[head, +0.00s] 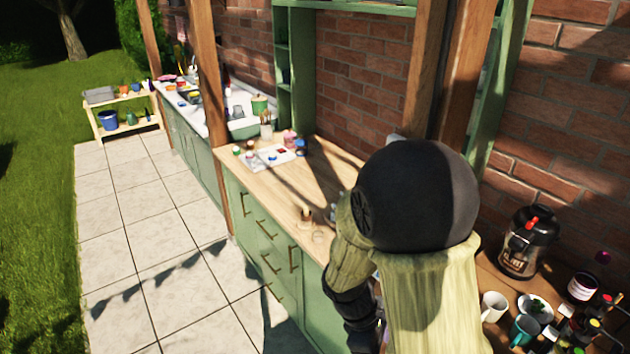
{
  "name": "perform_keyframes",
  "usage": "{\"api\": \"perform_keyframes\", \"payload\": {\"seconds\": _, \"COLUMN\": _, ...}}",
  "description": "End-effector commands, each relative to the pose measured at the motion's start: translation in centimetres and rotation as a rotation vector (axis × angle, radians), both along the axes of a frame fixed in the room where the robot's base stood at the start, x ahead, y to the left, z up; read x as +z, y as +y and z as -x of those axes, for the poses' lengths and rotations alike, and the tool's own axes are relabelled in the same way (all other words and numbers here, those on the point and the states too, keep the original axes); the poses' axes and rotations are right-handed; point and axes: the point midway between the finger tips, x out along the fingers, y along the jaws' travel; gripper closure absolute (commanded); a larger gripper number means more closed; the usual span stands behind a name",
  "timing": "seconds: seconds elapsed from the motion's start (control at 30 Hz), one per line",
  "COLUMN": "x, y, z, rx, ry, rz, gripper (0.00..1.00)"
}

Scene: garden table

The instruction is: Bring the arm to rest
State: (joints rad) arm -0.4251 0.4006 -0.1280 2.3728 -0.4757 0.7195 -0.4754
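My arm fills the lower middle of the head view, with a dark round joint and pale yellow-green links raised over the wooden counter (295,190). I cannot make out my gripper or its fingers; they are hidden behind the arm or outside the picture. Whether it holds anything does not show.
A white paint tray (270,157) and small pots stand further along the counter. At the lower right are a dark-lidded jar (527,242), a white mug (493,307), a teal mug (522,331) and several small pots. A wooden post (437,80) stands close behind my arm. The paving (150,235) is clear.

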Motion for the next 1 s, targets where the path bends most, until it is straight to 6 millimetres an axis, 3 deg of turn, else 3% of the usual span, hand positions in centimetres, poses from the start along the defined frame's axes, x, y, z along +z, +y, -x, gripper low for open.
{"api": "perform_keyframes", "payload": {"seconds": 0.2, "x": 3.2, "y": -0.6, "z": 0.4, "rx": -0.607, "ry": -0.323, "rz": -0.241, "gripper": 0.42}}
{"api": "perform_keyframes", "payload": {"seconds": 0.4, "x": 6.1, "y": -1.7, "z": -0.1, "rx": -1.046, "ry": -0.552, "rz": -0.387, "gripper": 0.42}}
{"api": "perform_keyframes", "payload": {"seconds": 0.53, "x": 6.7, "y": -2.0, "z": -0.2, "rx": -1.143, "ry": -0.601, "rz": -0.417, "gripper": 0.42}}
{"api": "perform_keyframes", "payload": {"seconds": 1.0, "x": 6.6, "y": -1.9, "z": -0.3, "rx": -1.142, "ry": -0.599, "rz": -0.417, "gripper": 0.42}}
